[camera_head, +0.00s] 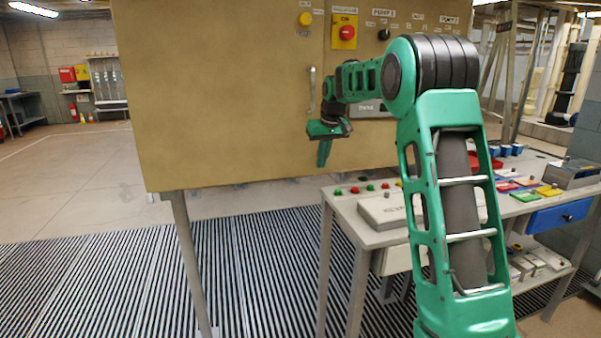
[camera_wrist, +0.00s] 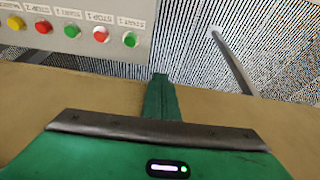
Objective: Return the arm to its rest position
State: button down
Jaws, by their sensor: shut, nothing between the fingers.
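My green arm rises at the right of the head view, bends at its elbow and reaches forward to the left. My gripper (camera_head: 324,155) hangs fingers down in front of the tan panel (camera_head: 230,100). In the wrist view my gripper (camera_wrist: 161,82) shows its green fingers together, with nothing between them. I cannot tell the exact gap between the gripper and the panel.
A grey table (camera_head: 345,220) with buttons and boxes stands below and right of the gripper. Its button strip (camera_wrist: 100,15) shows in the wrist view. A panel leg (camera_head: 188,260) stands on the striped floor grating (camera_head: 100,285). Open floor lies at left.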

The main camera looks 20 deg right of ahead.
jog(key=v, duration=0.8)
jog(key=shift+s+a+r, duration=0.25)
jog(key=shift+a+r, duration=0.05)
jog(key=shift+a, duration=0.15)
jog(key=s+f+m+g, duration=0.1)
jog(key=s+f, duration=0.5)
jog(key=s, duration=1)
jog(key=s+a+f+m+g, duration=0.1)
jog(key=s+f, duration=0.5)
jog(key=s, duration=1.1)
jog(key=s+a+f+m+g, duration=0.1)
jog(key=s+f, duration=0.5)
jog(key=s, duration=1)
jog(key=shift+s+m+g, duration=0.35)
jog(key=shift+m+g, duration=0.25)
jog(key=shift+m, duration=0.6)
jog(key=shift+f, duration=0.15)
jog(key=shift+w+f, duration=0.25)
jog(key=shift+w, duration=0.4)
